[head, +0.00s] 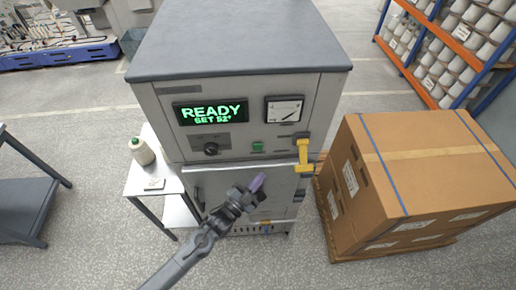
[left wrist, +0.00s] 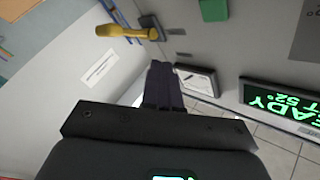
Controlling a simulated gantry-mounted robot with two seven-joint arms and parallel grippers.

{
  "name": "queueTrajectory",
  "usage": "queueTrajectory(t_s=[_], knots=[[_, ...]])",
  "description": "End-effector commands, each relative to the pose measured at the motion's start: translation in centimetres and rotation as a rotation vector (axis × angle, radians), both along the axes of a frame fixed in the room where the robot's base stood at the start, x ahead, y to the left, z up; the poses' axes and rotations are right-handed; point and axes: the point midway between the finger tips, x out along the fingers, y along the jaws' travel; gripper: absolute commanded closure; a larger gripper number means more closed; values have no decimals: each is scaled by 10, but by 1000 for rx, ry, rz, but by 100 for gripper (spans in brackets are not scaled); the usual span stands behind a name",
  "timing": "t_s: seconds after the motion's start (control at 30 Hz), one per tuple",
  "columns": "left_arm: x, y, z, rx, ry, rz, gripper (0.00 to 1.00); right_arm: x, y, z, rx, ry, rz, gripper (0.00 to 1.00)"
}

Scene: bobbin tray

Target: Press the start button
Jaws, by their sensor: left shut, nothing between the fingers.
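The machine stands in the middle of the head view. Its green button (head: 258,146) is on the front panel, right of the black knob (head: 211,149); no readable label shows. The green button also shows at the top of the left wrist view (left wrist: 214,10). My left gripper (head: 258,181) is shut and empty, in front of the machine and below the button in the picture. Its shut fingers (left wrist: 163,80) point towards the machine in the left wrist view, apart from the button. The display (head: 210,112) reads READY, SET 52°. My right gripper is not in view.
A yellow handle (head: 303,158) sticks out just right of the button. A dial gauge (head: 284,109) is above it. A large strapped carton (head: 434,165) stands close on the right. A small table (head: 148,183) with a bobbin (head: 141,151) is on the left.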

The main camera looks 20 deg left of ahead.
Motion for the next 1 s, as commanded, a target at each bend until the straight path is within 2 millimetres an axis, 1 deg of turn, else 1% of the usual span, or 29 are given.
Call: queueTrajectory(t_s=[0.13,0.27,0.7,0.83,1.0], knots=[[3,2,-1,0,0,0,100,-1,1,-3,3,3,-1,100],[11,6,-2,1,-1,1,100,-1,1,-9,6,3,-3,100],[57,28,-3,1,0,0,100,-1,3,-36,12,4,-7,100],[68,34,-2,0,-2,0,100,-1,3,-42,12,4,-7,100],[76,38,-1,0,0,0,100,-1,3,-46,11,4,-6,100]])
